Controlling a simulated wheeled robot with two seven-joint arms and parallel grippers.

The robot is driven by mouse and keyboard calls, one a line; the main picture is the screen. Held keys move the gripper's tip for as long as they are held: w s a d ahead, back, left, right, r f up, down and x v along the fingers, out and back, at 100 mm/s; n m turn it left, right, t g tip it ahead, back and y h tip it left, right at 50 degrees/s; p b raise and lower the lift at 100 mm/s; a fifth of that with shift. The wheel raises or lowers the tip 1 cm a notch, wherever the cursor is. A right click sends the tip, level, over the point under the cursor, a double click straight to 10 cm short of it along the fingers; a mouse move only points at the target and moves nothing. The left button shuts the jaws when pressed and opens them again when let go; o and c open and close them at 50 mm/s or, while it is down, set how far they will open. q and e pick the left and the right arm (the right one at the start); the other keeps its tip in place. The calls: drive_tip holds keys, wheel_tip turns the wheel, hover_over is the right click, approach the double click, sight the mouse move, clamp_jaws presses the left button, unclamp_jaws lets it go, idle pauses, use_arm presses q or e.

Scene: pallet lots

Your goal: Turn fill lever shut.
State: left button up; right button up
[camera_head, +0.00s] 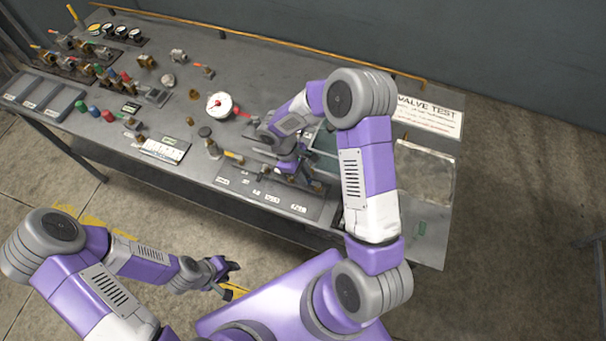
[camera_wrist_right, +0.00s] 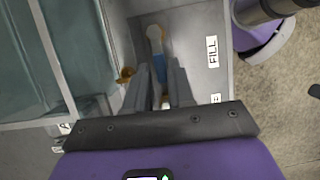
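The fill lever (camera_wrist_right: 158,62), with a blue grip and a pale rounded end, lies beside the white FILL label (camera_wrist_right: 212,52) in the right wrist view. My right gripper (camera_wrist_right: 160,70) has its two grey fingers on either side of the lever's blue part. I cannot tell whether they press on it. In the head view my right gripper (camera_head: 288,172) is over the front right of the bench, and my own arm partly hides the lever area. My left gripper (camera_head: 229,277) is open and empty, in front of the bench, away from the lever.
The grey bench (camera_head: 200,192) carries a round white gauge (camera_head: 219,104), several valves and fittings, and a VALVE TEST sign (camera_head: 430,115). In the wrist view a glassy tank (camera_wrist_right: 75,45) and a brass fitting (camera_wrist_right: 126,75) are close left of the fingers.

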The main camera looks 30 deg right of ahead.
drive_tip(key=shift+o, duration=1.4)
